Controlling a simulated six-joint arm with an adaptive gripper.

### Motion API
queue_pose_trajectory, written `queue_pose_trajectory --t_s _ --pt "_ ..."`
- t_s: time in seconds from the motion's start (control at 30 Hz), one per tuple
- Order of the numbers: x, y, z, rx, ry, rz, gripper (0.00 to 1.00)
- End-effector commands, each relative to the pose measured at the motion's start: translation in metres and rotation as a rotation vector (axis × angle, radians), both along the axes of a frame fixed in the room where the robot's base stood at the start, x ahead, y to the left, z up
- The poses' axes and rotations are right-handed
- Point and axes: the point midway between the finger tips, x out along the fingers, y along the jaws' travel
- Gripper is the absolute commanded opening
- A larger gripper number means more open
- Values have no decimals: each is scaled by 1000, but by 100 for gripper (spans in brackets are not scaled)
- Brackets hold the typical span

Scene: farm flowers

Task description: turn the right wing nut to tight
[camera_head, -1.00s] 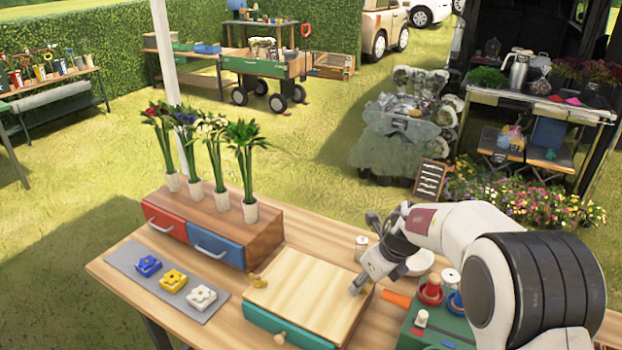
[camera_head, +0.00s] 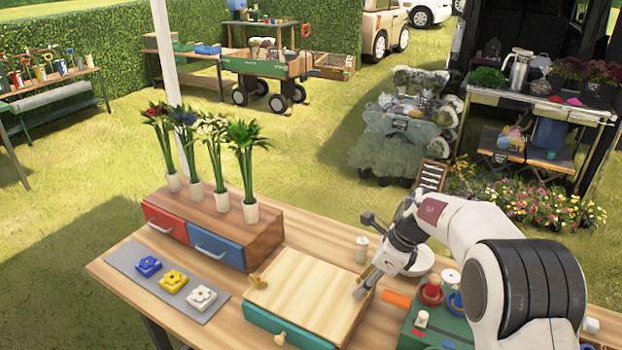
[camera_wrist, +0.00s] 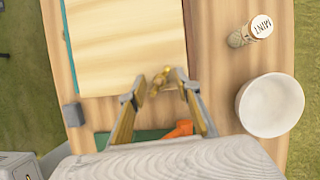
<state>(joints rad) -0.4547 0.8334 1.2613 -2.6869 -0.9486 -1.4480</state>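The right brass wing nut (camera_wrist: 160,82) shows in the wrist view at the edge of the pale wooden board (camera_wrist: 125,45). It lies between the tips of my gripper (camera_wrist: 159,86), whose two fingers stand apart with gaps beside the nut. I cannot tell whether either finger touches it. In the head view my gripper (camera_head: 361,285) is low at the right edge of the board (camera_head: 305,295), and it hides the right wing nut. The left wing nut (camera_head: 257,282) stands on the board's left edge.
A small jar (camera_head: 361,248) and a white bowl (camera_head: 421,262) stand behind my gripper. An orange piece (camera_head: 396,299) and a green box (camera_head: 425,325) with red and blue pegs are close on the right. A drawer unit with flower vases (camera_head: 262,240) stands left.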

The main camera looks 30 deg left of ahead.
Motion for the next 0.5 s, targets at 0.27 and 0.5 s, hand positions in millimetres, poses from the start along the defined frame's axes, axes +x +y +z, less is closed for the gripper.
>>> queue_pose_trajectory --t_s 0.27,0.5 --pt "2 0 -1 -1 -1 170 32" --pt "3 0 -1 0 -1 303 32"
